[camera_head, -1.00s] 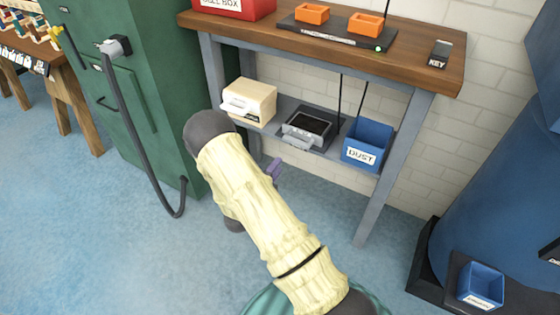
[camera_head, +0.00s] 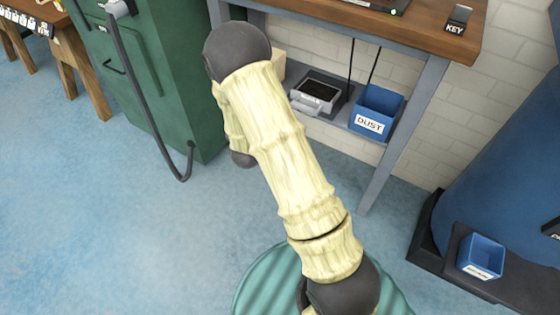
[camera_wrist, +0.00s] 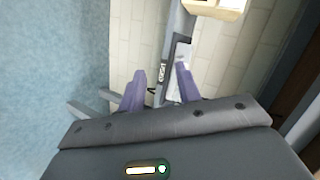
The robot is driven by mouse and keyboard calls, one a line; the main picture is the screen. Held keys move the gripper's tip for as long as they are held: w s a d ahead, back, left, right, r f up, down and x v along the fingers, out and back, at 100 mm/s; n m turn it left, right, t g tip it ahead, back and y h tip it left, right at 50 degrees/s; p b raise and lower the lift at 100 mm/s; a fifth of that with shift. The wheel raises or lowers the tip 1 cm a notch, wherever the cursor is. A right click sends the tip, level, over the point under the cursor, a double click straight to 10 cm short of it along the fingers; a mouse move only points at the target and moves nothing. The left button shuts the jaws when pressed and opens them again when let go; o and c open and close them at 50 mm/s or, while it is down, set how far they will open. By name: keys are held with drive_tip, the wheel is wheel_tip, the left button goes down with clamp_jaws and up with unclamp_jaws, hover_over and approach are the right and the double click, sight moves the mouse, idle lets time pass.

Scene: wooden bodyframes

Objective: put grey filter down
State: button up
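A grey tray-like unit with a dark inside, likely the grey filter (camera_head: 308,104), sits on the lower shelf of the workbench in the head view, just left of the blue DUST bin (camera_head: 378,113). In the wrist view my gripper (camera_wrist: 161,72) has two purple fingers spread apart, with no object clearly held. A pale grey and dark piece (camera_wrist: 181,55) shows beyond the right finger; I cannot tell whether it is the filter or whether it touches the finger. In the head view my arm hides the gripper.
The shelf hangs under the wooden workbench (camera_head: 425,28). A cream box (camera_head: 279,66) is mostly hidden behind my arm. A green cabinet (camera_head: 165,85) with a hose stands left. A blue machine with a small blue bin (camera_head: 481,254) stands right. The floor between is clear.

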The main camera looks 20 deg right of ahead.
drive_tip(key=s+a+r+n+g+y, duration=0.1)
drive_tip(key=s+a+r+n+y, duration=0.3)
drive_tip(key=n, duration=0.3)
drive_tip(key=s+r+n+g+y, duration=0.2)
drive_tip(key=s+r+n+g, duration=0.1)
drive_tip(key=s+n, duration=0.4)
drive_tip(key=s+a+r+n+g+y, duration=0.1)
drive_tip(key=s+r+n+g, duration=0.2)
drive_tip(key=s+n, duration=0.5)
drive_tip(key=s+r, duration=0.1)
drive_tip(key=s, duration=0.2)
drive_tip(key=shift+s+a+r+y, duration=0.2)
drive_tip(key=shift+s+a+y, duration=0.05)
drive_tip(key=shift+s+y, duration=0.15)
